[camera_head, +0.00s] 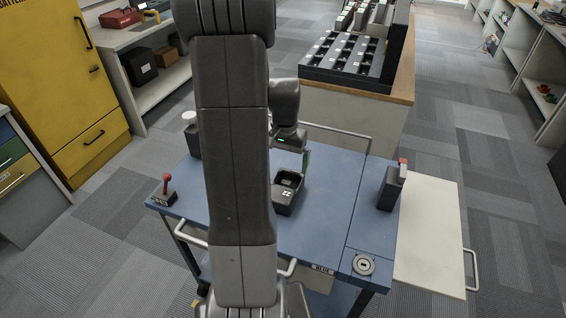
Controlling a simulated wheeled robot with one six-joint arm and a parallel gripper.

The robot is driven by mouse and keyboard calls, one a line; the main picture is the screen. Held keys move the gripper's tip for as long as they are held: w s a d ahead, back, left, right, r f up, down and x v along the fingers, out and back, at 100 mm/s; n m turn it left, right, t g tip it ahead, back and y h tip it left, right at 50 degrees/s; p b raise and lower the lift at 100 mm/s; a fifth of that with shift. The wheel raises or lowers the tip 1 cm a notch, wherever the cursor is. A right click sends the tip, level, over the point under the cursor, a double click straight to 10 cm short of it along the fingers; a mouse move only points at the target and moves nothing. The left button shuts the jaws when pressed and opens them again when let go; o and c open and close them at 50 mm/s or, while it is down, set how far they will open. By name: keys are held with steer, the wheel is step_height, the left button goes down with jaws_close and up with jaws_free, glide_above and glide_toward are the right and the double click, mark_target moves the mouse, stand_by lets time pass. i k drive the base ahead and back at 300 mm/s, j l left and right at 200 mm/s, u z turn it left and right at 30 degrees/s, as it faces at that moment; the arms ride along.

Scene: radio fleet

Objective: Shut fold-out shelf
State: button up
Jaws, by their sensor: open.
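The fold-out shelf (428,235) is a pale flat panel sticking out from the right side of the blue-topped cart (318,215). It lies out flat, with a metal bar handle (471,270) at its outer right edge. My gripper (304,162) is above the middle of the cart, well to the left of the shelf. It is open; a greenish finger shows, and my arm hides part of the rest. It is close to a black holder on the cart top; I cannot tell whether they touch.
The black holder (287,192) stands mid-cart. A black device with a red top (391,186) stands by the shelf's hinge side. A red-knobbed lever (166,190) is at the cart's left. A wood-edged counter (401,80) stands behind. Carpet (505,210) right of the shelf is clear.

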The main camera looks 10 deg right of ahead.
mark_target(430, 250)
steer(key=k+l+z, duration=0.35)
steer(key=l, duration=0.2)
steer(key=k+l+z, duration=0.35)
steer(key=l, duration=0.3)
